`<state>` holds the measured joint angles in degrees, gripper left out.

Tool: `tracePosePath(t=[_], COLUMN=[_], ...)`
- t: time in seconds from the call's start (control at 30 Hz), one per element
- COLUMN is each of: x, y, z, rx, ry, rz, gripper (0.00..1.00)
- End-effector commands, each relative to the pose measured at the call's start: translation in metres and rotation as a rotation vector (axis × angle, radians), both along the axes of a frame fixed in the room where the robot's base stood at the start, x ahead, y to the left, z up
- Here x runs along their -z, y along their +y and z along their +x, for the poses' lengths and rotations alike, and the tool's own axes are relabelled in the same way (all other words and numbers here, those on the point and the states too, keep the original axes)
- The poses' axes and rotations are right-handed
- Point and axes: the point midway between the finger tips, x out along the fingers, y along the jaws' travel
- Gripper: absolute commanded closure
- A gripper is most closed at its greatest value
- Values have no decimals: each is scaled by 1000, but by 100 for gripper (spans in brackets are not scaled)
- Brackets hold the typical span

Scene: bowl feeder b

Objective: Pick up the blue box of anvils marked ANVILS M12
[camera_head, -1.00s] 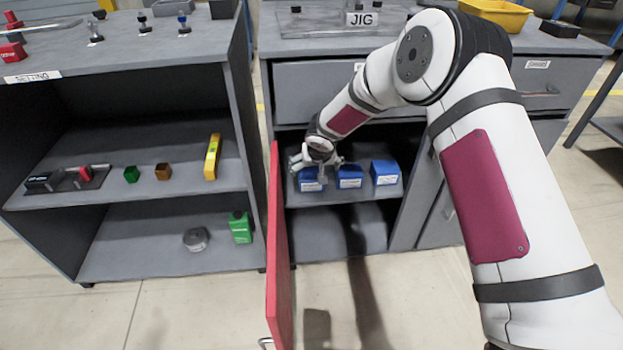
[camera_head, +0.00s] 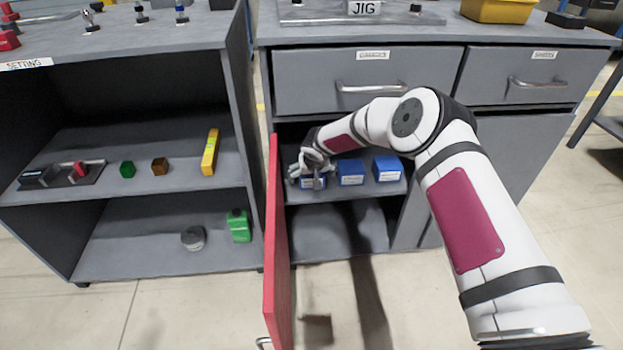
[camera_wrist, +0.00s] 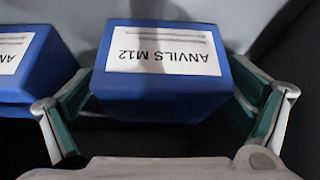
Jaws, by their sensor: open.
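The blue box marked ANVILS M12 (camera_wrist: 155,105) has a white label that reads upside down in the wrist view. It lies between the two spread fingers of my gripper (camera_wrist: 163,118). The right finger is close to the box's side; I cannot tell if it touches. In the head view my gripper (camera_head: 314,172) is at the leftmost blue box (camera_head: 313,184) on the cabinet's upper shelf and partly hides it. My gripper is open, with nothing clamped.
Two more blue boxes, the middle one (camera_head: 350,172) and the right one (camera_head: 387,168), stand alongside on the shelf. One neighbour also shows in the wrist view (camera_wrist: 40,70). The red open door (camera_head: 277,245) stands left of the opening. A drawer front (camera_head: 420,75) is above.

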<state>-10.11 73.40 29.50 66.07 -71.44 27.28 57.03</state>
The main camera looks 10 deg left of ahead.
Motion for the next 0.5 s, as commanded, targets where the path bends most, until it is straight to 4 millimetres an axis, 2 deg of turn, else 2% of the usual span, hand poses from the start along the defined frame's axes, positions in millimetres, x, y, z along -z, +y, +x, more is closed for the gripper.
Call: tracePosePath(t=[0.2, 0.4, 0.5], x=[0, 0, 0], y=[0, 0, 0], z=[0, 0, 0], rx=[0, 0, 0], ry=[0, 0, 0], rz=[0, 0, 0], gripper=[5, 51, 70])
